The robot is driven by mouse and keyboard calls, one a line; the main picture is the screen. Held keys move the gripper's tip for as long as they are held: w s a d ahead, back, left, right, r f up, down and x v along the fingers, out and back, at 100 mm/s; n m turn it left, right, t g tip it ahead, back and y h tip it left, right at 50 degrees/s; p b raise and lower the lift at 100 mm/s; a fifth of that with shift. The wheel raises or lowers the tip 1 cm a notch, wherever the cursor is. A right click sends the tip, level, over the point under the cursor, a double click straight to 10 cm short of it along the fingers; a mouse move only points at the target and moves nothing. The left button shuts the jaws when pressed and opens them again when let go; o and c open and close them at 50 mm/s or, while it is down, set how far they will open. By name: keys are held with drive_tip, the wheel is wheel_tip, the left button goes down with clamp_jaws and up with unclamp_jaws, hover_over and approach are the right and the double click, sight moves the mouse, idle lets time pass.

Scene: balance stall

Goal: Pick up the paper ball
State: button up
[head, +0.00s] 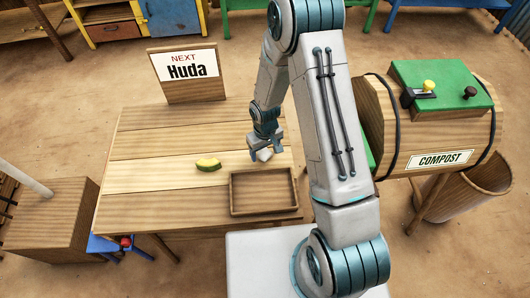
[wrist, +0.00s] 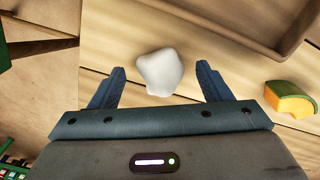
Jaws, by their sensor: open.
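The paper ball (wrist: 161,72) is a white, crumpled-looking lump on the wooden table (head: 140,176). In the head view the paper ball (head: 265,155) shows partly beside my gripper (head: 264,154), just behind the tray. In the wrist view my gripper (wrist: 162,84) is open, with one blue finger on each side of the ball's near part. The fingertips look apart from the ball, and nothing is held. I cannot tell the exact height of the fingers above the table.
An empty wooden tray (head: 264,212) lies in front of the ball. A green and yellow fruit piece (head: 208,164) lies to the left. A "NEXT Huda" sign (head: 187,75) stands at the table's back. A wooden compost drum (head: 436,141) stands at the right. The table's left part is clear.

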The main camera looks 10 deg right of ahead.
drive_tip(key=shift+f, duration=0.15)
drive_tip(key=c, duration=1)
drive_tip(key=shift+c, duration=0.2)
